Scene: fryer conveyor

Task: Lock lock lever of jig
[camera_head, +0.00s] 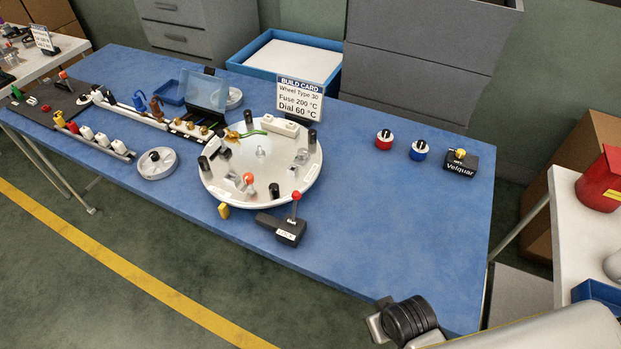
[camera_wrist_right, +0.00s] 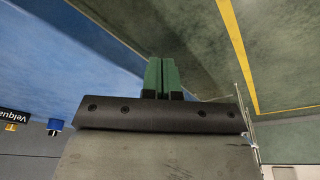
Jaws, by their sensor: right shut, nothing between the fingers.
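The jig is a round white plate (camera_head: 238,188) with several pegs and fittings, in the middle of the blue table in the head view. The lock lever (camera_head: 296,205) has a red ball on a thin stem. It rises from a black block (camera_head: 282,229) with a white label, by the table's front edge, and the stem stands nearly upright. My right gripper (camera_wrist_right: 162,62) is shut and empty in the right wrist view, its green fingers together. My right arm is at the bottom right of the head view, well apart from the lever. My left gripper is not in view.
A build card (camera_head: 300,97) stands behind the jig. A red knob (camera_head: 384,141), a blue knob (camera_head: 420,151) and a black Velquar box (camera_head: 460,164) sit at the right. Parts racks fill the table's left. The table's right front (camera_head: 400,240) is clear.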

